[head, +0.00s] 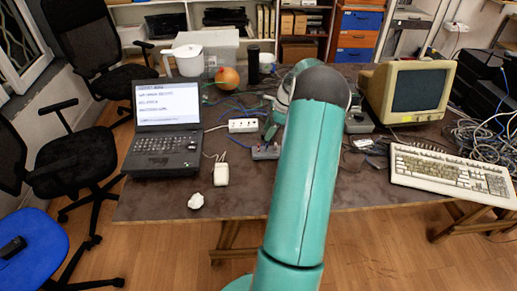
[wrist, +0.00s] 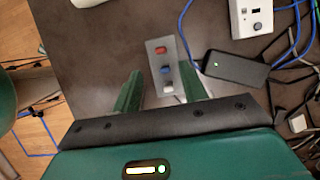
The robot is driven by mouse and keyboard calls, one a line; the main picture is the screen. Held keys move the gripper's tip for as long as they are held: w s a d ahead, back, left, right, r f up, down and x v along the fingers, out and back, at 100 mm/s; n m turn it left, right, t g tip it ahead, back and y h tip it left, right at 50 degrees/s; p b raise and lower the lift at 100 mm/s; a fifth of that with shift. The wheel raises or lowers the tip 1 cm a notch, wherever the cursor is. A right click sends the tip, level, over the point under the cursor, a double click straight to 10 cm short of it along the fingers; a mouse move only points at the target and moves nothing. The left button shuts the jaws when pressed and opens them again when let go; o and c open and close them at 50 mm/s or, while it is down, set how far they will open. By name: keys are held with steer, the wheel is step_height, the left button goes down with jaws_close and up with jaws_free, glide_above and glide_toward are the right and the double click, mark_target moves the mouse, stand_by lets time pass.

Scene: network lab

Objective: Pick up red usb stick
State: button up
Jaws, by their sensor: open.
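In the wrist view, the red usb stick (wrist: 160,50) lies at the far end of a small grey plate (wrist: 153,63). A blue piece (wrist: 164,69) and a whitish piece (wrist: 168,87) lie in line with it on the same plate, nearer to me. My gripper (wrist: 160,74) is open, with one green finger on each side of the plate. The red stick shows just beyond the fingertips, and nothing is held. I cannot tell the height of the fingers above the plate. In the head view my arm hides the gripper, and I cannot make out the red stick.
A black device (wrist: 235,68) lies close to the right of the plate, with a white box (wrist: 252,17) and blue and black cables beyond. Table left of the plate is bare. The head view shows a laptop (head: 163,127), an old monitor (head: 407,92) and a keyboard (head: 452,172).

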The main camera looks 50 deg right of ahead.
mark_target(259, 145)
steer(key=x, duration=0.9)
steer(key=shift+w, duration=0.2)
jaws_close()
